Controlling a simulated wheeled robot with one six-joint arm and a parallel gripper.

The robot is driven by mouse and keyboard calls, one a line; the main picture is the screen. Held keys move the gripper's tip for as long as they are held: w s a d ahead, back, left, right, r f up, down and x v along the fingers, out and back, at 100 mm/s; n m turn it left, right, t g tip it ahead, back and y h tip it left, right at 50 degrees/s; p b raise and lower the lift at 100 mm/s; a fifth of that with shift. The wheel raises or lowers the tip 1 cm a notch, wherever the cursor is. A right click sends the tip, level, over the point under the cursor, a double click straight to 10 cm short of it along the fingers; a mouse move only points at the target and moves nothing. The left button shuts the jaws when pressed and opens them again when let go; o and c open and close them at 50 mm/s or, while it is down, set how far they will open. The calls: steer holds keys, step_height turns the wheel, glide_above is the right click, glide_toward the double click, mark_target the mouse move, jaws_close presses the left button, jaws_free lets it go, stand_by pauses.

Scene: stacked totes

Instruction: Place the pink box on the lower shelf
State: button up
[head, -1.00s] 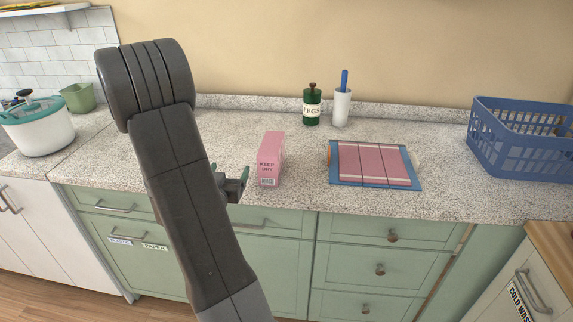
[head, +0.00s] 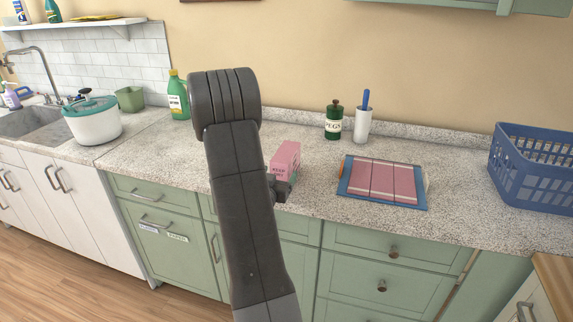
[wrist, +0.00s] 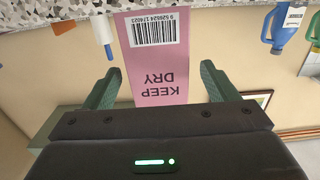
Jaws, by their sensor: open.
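The pink box (head: 287,156) stands upright on the speckled counter, partly hidden behind my arm and gripper. In the wrist view the box (wrist: 160,65) appears upside down, with "KEEP DRY" and a barcode on its face. My gripper (head: 283,188) is at the near side of the box. In the wrist view its two green fingers are open (wrist: 158,85), one on each side of the box, with visible gaps. I cannot tell how far the box reaches between them. A white wall shelf (head: 75,25) is at upper left; whether it is the lower shelf is unclear.
A pink-striped cloth on a blue board (head: 347,198) lies right of the box. A green pegs jar (head: 333,121) and a white holder (head: 362,127) stand behind. A blue basket (head: 535,180) is at far right; a white pot (head: 95,125) and green jug (head: 178,100) are left.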

steer(key=shift+p+x, duration=0.9)
steer(key=shift+x, duration=1.9)
steer(key=shift+d+f, duration=0.1)
steer(key=shift+f, duration=0.05)
steer(key=c, duration=1.3)
